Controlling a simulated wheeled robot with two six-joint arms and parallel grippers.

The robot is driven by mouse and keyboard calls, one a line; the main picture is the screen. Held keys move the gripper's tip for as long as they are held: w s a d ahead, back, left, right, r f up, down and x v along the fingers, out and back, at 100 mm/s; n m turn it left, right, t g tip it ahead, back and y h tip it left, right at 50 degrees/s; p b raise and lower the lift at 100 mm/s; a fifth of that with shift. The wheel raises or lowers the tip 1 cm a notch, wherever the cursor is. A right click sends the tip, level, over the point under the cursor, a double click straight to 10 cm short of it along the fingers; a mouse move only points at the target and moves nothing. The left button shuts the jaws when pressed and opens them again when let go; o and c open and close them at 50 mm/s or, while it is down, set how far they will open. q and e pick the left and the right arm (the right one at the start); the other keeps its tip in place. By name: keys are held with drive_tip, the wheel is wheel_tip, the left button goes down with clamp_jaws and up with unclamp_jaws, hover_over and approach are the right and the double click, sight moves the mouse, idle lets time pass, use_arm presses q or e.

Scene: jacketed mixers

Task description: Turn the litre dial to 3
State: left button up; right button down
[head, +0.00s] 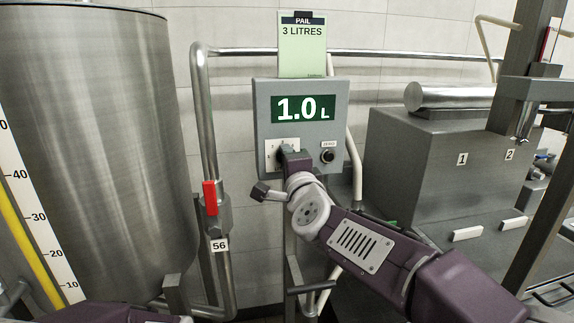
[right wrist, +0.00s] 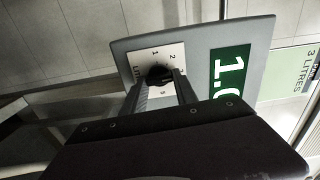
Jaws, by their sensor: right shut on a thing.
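The litre dial has a white plate (head: 271,146) at the lower left of the grey control box, mostly hidden by my right arm in the head view. The right wrist view shows its black knob (right wrist: 158,74) on the white plate, with a 1 and a 2 readable on it. My right gripper (head: 286,152) is shut on the knob, one finger on each side of it. The green display (head: 303,108) reads 1.0 L. A green card (head: 302,52) above the box reads PAIL, 3 LITRES. My left gripper is out of view.
A ZERO button (head: 328,156) sits right of the dial. A large steel tank (head: 105,130) stands on the left. A red-handled valve (head: 210,197) on a pipe is left of my right arm. Grey equipment marked 1 and 2 (head: 430,160) stands on the right.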

drive_tip(key=shift+m, duration=0.3)
idle(0.4)
drive_tip(key=c, duration=1)
unclamp_jaws()
drive_tip(key=shift+o, duration=0.2)
drive_tip(key=s+d, duration=0.1)
drive_tip(key=s, duration=0.8)
drive_tip(key=shift+d+p, duration=0.4)
drive_tip(key=shift+p, duration=0.05)
drive_tip(key=shift+f, duration=0.15)
